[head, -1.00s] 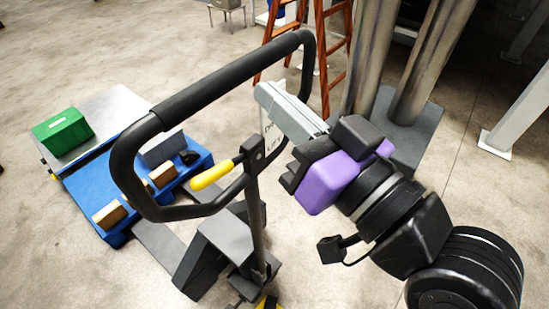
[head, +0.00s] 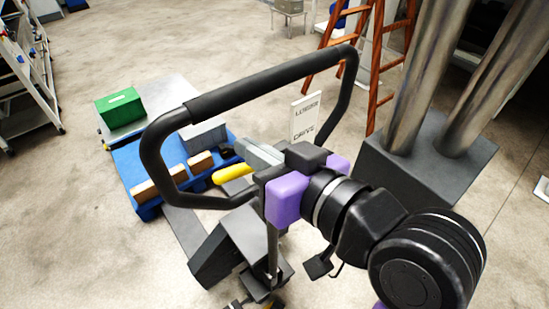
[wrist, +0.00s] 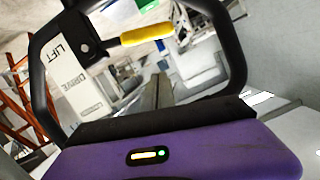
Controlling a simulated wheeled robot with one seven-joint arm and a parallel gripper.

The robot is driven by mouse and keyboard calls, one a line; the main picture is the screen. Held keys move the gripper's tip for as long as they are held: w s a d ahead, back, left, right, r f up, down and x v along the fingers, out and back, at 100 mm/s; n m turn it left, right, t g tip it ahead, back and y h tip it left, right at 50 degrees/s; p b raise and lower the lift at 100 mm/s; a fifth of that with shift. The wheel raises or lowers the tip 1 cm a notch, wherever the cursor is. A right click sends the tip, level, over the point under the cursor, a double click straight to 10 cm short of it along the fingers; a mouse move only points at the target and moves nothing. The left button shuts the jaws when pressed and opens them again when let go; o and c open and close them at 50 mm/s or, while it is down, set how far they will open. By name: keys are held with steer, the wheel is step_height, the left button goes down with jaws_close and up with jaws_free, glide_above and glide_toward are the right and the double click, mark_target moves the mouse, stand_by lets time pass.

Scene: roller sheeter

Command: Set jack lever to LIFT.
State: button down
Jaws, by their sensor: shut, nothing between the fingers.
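The yellow-gripped jack lever (head: 233,174) sits inside the black loop handle of the pallet jack and points left, tilted slightly down. It also shows in the wrist view (wrist: 147,34). A white label plate (head: 306,117) stands behind the handle; LOWER and DRIVE are readable in the head view. LIFT and DRIVE are readable on the plate in the wrist view (wrist: 80,85). My gripper (head: 248,149) is shut and empty, its grey fingers reaching through the loop just above the lever. Contact cannot be told. The lever's pivot is mostly hidden behind my gripper in the head view.
The loop handle (head: 255,83) surrounds my fingers. A blue pallet (head: 150,175) with a green box (head: 120,106) and blocks lies left. Metal columns on a grey base (head: 405,165) and an orange ladder (head: 383,65) stand right and behind.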

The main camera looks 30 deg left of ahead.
mark_target(234, 180)
steer(key=shift+s+a+f, duration=0.1)
steer(key=shift+a+f, duration=0.25)
steer(key=shift+f, duration=0.35)
steer(key=shift+a+f, duration=0.35)
steer(key=shift+f, duration=0.4)
steer(key=shift+s+a+f, duration=0.1)
steer(key=shift+a+f, duration=0.25)
steer(key=shift+f, duration=0.35)
steer(key=f+n+b, duration=0.1)
steer(key=s+f+n+t+b, duration=0.1)
steer(key=f+b, duration=0.1)
steer(key=shift+a+f+n, duration=0.15)
steer(key=shift+a+n, duration=0.05)
steer(key=shift+n, duration=0.1)
steer(key=shift+s+f, duration=0.15)
steer(key=shift+f, duration=0.25)
